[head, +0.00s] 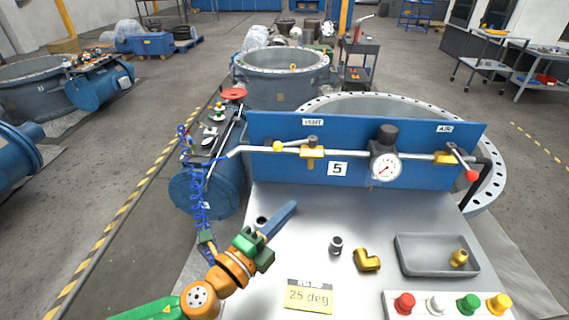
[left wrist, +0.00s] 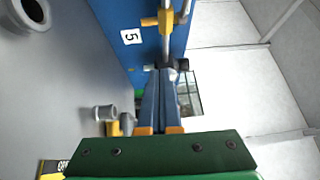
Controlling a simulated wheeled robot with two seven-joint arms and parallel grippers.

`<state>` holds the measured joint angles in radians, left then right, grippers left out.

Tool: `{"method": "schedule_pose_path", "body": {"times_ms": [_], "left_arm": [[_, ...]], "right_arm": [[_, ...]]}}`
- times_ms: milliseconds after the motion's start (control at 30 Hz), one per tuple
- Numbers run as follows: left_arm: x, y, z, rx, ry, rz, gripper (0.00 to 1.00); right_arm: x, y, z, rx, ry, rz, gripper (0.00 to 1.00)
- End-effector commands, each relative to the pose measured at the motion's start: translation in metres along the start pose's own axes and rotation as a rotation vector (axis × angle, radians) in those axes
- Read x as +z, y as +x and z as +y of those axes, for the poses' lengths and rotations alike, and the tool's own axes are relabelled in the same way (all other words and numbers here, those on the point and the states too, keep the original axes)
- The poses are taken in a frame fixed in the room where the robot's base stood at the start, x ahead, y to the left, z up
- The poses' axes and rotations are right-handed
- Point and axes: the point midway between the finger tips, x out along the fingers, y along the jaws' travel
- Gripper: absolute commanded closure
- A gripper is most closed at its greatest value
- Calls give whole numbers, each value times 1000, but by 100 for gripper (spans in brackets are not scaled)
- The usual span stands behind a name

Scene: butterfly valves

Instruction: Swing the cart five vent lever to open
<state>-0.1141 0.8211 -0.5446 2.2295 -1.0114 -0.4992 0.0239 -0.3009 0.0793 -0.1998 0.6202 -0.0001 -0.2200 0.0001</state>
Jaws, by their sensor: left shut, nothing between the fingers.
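The blue panel (head: 410,128) of the cart marked 5 stands at the back of the grey cart top. The vent valve (head: 313,159), with a yellow body, sits on the pale pipe under the VENT label. Its lever ends in a yellow knob (head: 278,146) left of the body and looks roughly in line with the pipe. A yellow valve part (left wrist: 165,20) shows at the top of the left wrist view. My left gripper (head: 292,206) is shut and empty, above the cart top, below and apart from the vent lever. Its fingers (left wrist: 166,75) also show in the left wrist view.
A gauge (head: 386,167) and the AIR valve lever with a red knob (head: 472,175) are to the right on the panel. A grey tray (head: 412,264), a brass elbow (head: 367,260), a small grey fitting (head: 336,244) and a "25 deg" card (head: 309,296) lie on the cart top.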

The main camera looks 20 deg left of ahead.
Motion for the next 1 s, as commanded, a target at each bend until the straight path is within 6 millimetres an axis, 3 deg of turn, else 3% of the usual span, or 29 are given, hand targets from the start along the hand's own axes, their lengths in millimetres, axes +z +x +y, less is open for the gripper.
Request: {"method": "schedule_pose_path", "body": {"times_ms": [100,200,700,1000], "left_arm": [[14,-20,-28,-65,134,-150,100],[20,-19,-36,-77,168,-189,100],[41,79,-46,-75,169,-186,100],[68,96,-48,-72,166,-183,100]], "right_arm": [[1,1,0,0,0,-1,57],[0,-4,0,0,0,-2,57],[-4,-38,2,2,-1,1,57],[-4,-41,2,2,-1,1,57]]}}
